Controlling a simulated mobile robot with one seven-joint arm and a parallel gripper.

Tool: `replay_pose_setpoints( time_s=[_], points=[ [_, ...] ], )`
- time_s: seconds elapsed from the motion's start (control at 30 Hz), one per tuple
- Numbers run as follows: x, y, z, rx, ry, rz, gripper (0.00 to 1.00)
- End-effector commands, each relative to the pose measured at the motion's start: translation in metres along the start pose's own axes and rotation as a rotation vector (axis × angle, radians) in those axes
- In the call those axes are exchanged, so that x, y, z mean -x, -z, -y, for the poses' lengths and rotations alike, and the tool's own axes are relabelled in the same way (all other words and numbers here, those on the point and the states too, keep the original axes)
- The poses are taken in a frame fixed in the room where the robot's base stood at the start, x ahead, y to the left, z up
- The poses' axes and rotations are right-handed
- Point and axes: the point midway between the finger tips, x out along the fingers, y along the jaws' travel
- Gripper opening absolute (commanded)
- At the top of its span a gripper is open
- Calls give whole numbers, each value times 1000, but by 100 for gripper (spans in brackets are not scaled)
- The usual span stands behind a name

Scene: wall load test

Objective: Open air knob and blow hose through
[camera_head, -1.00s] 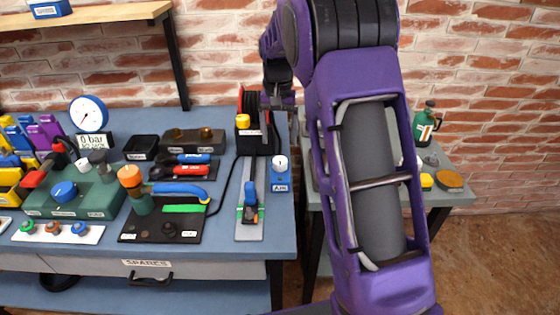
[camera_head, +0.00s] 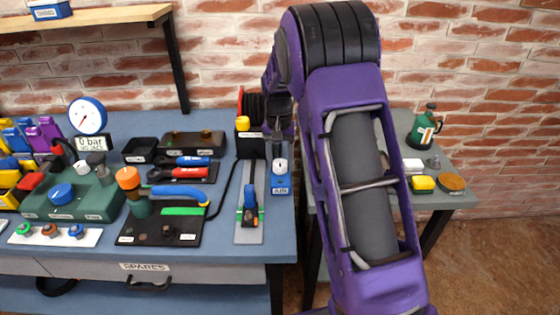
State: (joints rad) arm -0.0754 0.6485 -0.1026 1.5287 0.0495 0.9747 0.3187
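The air knob (camera_head: 280,165) is a pale round knob on a small blue block labelled AIR (camera_head: 281,184), at the bench's right edge. My gripper (camera_head: 279,152) is directly above the knob, pointing down, and partly covers its top. Its fingers are too small and dark to tell whether they are open or touching the knob. A black hose (camera_head: 226,184) curves along the bench left of the grey rail, near the black board. A dark reel (camera_head: 254,105) with a red rim stands behind, partly hidden by my arm.
A grey rail with a blue and green clamp (camera_head: 249,203) lies left of the AIR block. A black box with a yellow cap (camera_head: 243,125) stands behind it. A green pump unit (camera_head: 70,200) and gauge (camera_head: 88,116) are at left. A side table (camera_head: 450,197) stands at right.

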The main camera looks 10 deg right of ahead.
Motion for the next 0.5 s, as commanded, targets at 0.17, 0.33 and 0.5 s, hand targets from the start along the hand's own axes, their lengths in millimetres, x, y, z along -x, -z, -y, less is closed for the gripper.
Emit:
replay_pose_setpoints(
  time_s=[0.17,0.33,0.5],
  points=[
    [0,0,0,0,0,0,21],
    [0,0,0,0,0,0,0],
    [1,0,0,14,0,-1,0]
  ],
)
